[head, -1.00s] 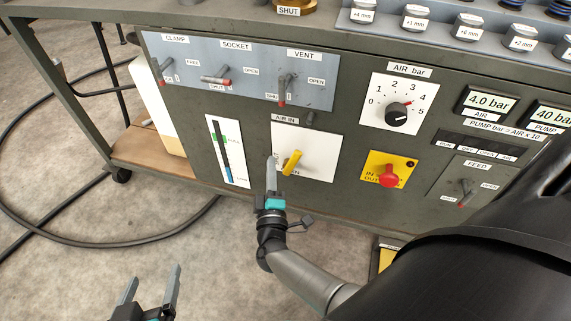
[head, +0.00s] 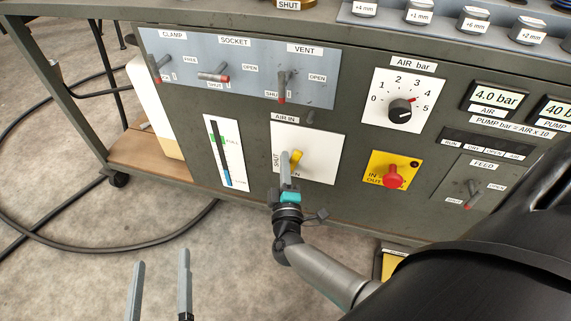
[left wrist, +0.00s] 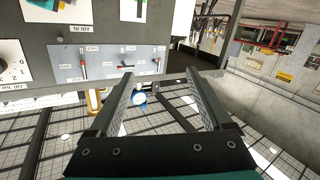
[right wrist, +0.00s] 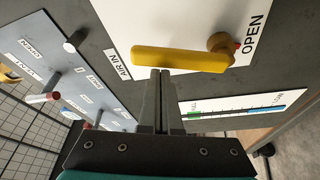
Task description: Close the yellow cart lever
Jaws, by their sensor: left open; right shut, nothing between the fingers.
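The yellow lever (head: 297,157) is on the white AIR IN plate (head: 325,158) on the cart's front, with SHUT on the plate's left side and OPEN at its bottom. The right wrist view shows the lever (right wrist: 180,60) and its pivot close up. My right gripper (head: 285,155) is shut and empty. It is in front of the lever and hides part of it. In the right wrist view its fingertips (right wrist: 160,72) are at the bar's edge, away from the pivot; I cannot tell whether they touch. My left gripper (head: 160,258) is open and empty, low at the left.
A blue-grey panel (head: 235,90) with CLAMP, SOCKET and VENT levers is above. A gauge strip (head: 225,152) is left of the plate, a red knob (head: 393,177) right of it. A black hose (head: 60,238) lies on the floor at the left.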

